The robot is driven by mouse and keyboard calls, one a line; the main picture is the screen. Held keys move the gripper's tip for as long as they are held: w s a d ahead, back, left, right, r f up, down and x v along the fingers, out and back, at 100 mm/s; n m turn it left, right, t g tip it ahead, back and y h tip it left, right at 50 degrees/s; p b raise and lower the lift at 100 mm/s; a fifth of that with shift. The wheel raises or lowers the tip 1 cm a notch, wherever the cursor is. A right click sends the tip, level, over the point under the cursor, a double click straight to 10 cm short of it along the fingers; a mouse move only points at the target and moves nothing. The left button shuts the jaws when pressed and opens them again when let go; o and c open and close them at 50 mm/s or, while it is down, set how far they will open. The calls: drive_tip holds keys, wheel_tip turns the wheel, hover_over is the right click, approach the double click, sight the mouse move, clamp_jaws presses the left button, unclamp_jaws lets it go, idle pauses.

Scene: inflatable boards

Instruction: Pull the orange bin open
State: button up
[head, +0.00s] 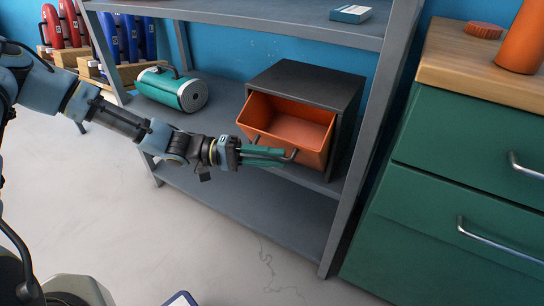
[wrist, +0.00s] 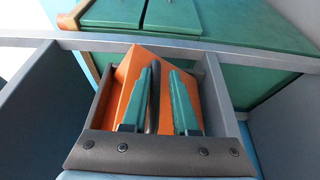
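The orange bin (head: 290,125) sits in a dark grey box (head: 310,85) on the shelf, tilted outward with its inside showing. It appears empty. Its handle (head: 291,156) is on the front face. My gripper (head: 282,154) is at this handle, with its teal fingers reaching in from the left. In the wrist view, the fingers (wrist: 166,70) stand apart, with the dark handle (wrist: 154,95) between them. The handle lies close to the left finger, with a gap to the right finger. The orange bin (wrist: 128,75) shows behind them.
The grey shelf (head: 225,205) has an upright post at the right. A teal cylinder (head: 170,90) lies left of the box. A green drawer cabinet (head: 450,180) stands close at the right. The floor (head: 215,250) in front is mostly clear.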

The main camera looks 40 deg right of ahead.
drive_tip(key=v, duration=1)
drive_tip(key=shift+w+a, duration=0.25)
drive_tip(key=shift+w, duration=0.05)
